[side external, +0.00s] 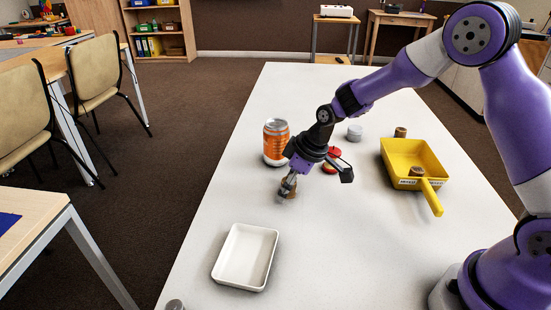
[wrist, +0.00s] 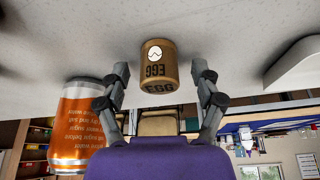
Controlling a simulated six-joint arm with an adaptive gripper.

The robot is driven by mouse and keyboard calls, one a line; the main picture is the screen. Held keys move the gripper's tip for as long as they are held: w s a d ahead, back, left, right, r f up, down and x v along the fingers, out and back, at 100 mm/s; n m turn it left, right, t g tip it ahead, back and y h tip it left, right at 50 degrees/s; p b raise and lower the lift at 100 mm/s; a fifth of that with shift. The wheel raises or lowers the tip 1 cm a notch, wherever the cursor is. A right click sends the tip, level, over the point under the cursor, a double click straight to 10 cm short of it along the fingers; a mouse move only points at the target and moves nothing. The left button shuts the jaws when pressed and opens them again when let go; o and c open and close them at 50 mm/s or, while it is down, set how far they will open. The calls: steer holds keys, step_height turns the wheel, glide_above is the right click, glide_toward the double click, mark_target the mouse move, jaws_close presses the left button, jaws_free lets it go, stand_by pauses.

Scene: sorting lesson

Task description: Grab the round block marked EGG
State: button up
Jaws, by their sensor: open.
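In the wrist view my gripper (wrist: 164,76) is open, with one finger on each side of the block and gaps visible on both sides. Nothing is held.
An orange can (side external: 276,143) stands close by. Red (side external: 331,167) and grey (side external: 354,132) round pieces lie behind my gripper. A yellow scoop (side external: 430,165) holds a brown block (side external: 416,172); another brown block (side external: 400,132) stands behind it. A white tray (side external: 232,284) is in front.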

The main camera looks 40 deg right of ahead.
steer(key=c, duration=1)
steer(key=shift+r, duration=0.1)
